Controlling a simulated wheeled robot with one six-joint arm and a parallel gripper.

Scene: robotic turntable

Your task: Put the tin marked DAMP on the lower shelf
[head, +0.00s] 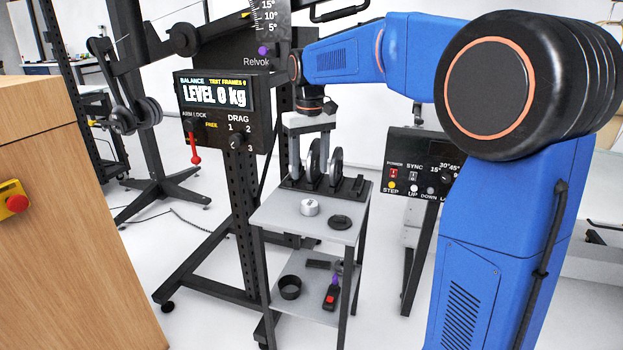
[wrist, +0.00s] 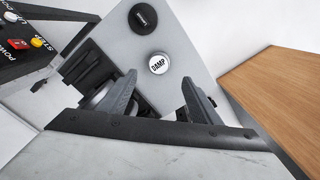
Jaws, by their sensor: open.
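The tin marked DAMP (wrist: 159,63) is a small round tin with a white, lettered top. In the head view the white tin (head: 310,207) stands on the grey upper top of the stand (head: 285,215). The lower shelf (head: 306,302) is the grey plate beneath it. My gripper (head: 310,168) is over the back of the stand, at the upright discs, behind and above the tin. In the wrist view the gripper (wrist: 159,82) has its fingers apart, with the tin beyond the fingertips and nothing held between them.
A flat dark round piece (head: 340,222) lies right of the tin. The lower shelf carries a black round cup (head: 290,287), a red-and-black item (head: 331,297) and a dark tool (head: 320,264). A black rack with upright discs (head: 335,168) fills the upper top's back. A control box (head: 420,165) stands right.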

